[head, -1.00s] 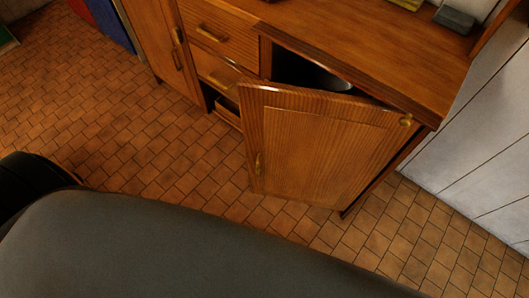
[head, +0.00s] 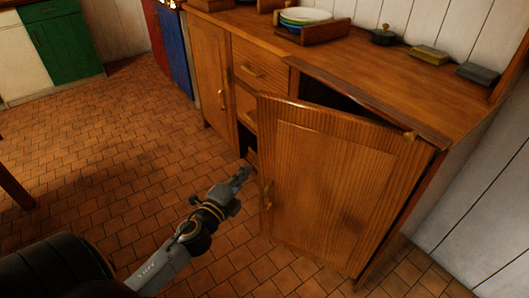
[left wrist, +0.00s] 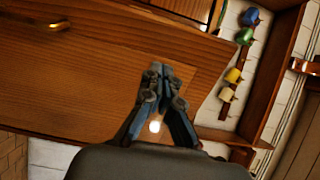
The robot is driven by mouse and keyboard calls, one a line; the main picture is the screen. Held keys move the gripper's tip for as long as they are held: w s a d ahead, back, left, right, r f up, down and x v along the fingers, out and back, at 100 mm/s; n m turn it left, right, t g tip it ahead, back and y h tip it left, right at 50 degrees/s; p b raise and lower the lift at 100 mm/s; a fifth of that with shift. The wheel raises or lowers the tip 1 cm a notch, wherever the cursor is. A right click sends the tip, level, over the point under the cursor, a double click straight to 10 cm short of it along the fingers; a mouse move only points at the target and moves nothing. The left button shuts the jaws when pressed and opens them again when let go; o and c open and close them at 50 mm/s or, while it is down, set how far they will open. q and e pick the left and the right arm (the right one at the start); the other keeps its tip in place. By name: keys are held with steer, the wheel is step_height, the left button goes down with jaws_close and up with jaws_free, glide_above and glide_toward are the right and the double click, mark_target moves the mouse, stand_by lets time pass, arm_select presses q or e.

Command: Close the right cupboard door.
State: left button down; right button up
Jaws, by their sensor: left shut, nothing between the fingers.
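The right cupboard door (head: 335,185) stands partly open in the head view, with a dark gap along its top edge. Its small brass handle (head: 268,194) is near its left, free edge. My left gripper (head: 246,172) is shut and empty, just left of the door's free edge near the handle; I cannot tell if it touches. In the left wrist view the shut gripper (left wrist: 157,72) shows before a wooden panel (left wrist: 75,85) with a brass handle (left wrist: 60,24) at top left. My right gripper is not in view.
The wooden sideboard top (head: 370,65) carries a plate rack (head: 310,30), a small dark pot (head: 384,36) and two small boxes. Drawers (head: 262,62) and a left cupboard door (head: 210,75) are left of the open door. The tiled floor (head: 110,150) in front is largely clear.

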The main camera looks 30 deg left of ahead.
arm_select(q)
glide_toward(268, 142)
steer(key=w, duration=0.5)
steer(key=shift+w+a, duration=0.25)
steer(key=shift+w, duration=0.8)
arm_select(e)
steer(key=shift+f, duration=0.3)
